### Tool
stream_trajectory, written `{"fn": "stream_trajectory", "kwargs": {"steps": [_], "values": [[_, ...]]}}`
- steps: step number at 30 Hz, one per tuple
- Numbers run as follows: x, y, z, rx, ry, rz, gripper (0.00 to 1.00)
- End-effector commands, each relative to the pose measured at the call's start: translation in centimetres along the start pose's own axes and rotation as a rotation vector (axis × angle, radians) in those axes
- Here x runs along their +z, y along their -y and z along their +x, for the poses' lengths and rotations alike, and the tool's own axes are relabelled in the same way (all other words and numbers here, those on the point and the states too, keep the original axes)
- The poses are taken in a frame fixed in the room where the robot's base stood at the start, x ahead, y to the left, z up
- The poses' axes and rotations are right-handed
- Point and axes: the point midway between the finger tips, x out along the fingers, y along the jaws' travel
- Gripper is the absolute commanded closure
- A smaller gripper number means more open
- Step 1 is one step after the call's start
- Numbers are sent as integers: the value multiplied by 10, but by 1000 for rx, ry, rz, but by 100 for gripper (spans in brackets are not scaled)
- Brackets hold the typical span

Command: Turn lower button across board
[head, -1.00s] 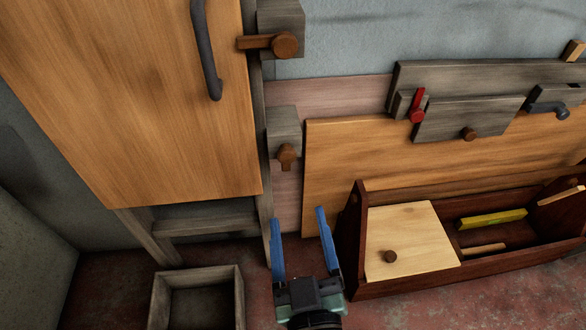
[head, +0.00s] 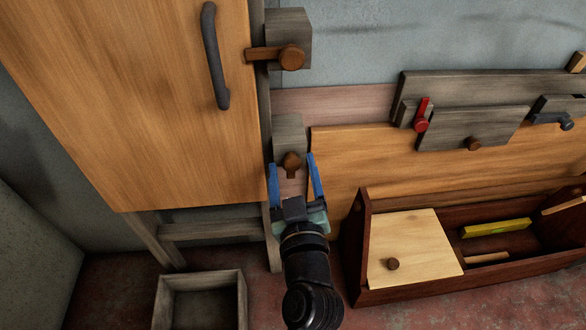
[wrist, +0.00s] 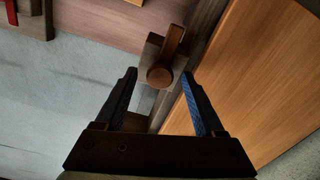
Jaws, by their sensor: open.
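The lower button (head: 291,162) is a dark brown wooden turn-piece on a grey block (head: 288,128). Its bar hangs down, clear of the board (head: 150,110), an orange wooden panel with a grey handle. In the wrist view, which is turned upside down, the button (wrist: 172,48) shows its bar pointing up and its round pivot between the fingertips. My gripper (head: 292,163) is open, its blue fingers on either side of the button in the picture. I cannot tell whether they touch it. The upper button (head: 289,57) lies sideways across the board's edge.
A dark red wooden toolbox (head: 400,285) stands on the floor to the right, and a grey open box (head: 165,300) below the board. A red latch (head: 422,115) and grey planks (head: 490,85) are on the wall to the right.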

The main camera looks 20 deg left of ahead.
Motion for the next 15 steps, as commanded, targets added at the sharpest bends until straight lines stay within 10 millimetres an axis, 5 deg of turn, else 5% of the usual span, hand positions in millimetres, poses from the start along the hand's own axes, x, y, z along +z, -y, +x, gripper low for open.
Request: {"fn": "stream_trajectory", "kwargs": {"steps": [7,15], "values": [[0,0,1,0,0,0,29],[0,0,1,0,0,0,76]]}}
